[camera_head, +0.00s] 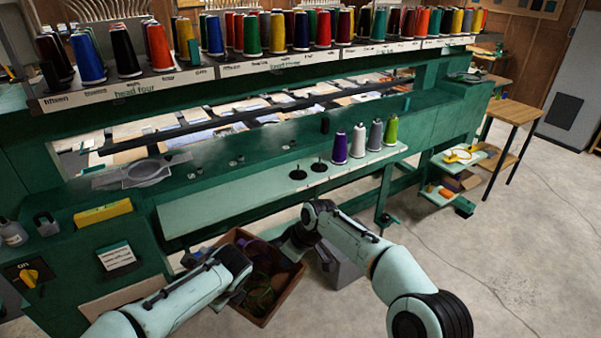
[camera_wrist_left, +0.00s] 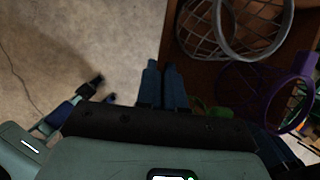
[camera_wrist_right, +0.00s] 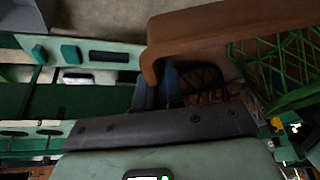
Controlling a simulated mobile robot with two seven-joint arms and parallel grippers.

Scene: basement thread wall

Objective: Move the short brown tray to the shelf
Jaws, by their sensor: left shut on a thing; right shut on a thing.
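The short brown tray (camera_head: 286,299) is below the machine's front in the head view, with purple, green and grey mesh pieces inside. My left gripper (camera_head: 238,287) is at its left side. In the left wrist view, its fingers (camera_wrist_left: 162,82) are shut at the tray's edge (camera_wrist_left: 171,42). My right gripper (camera_head: 291,246) is at the tray's far right side. In the right wrist view, its fingers (camera_wrist_right: 167,85) are shut on the brown rim (camera_wrist_right: 152,62). The low pale-green shelf (camera_head: 447,168) stands at right, with a yellow hoop on top.
The green machine (camera_head: 240,170) runs along the back, with a pale board and several thread cones (camera_head: 358,142). A grey box (camera_head: 342,268) stands on the floor beside the tray. A wooden table (camera_head: 515,112) is at far right. The concrete floor at front right is clear except for a cable.

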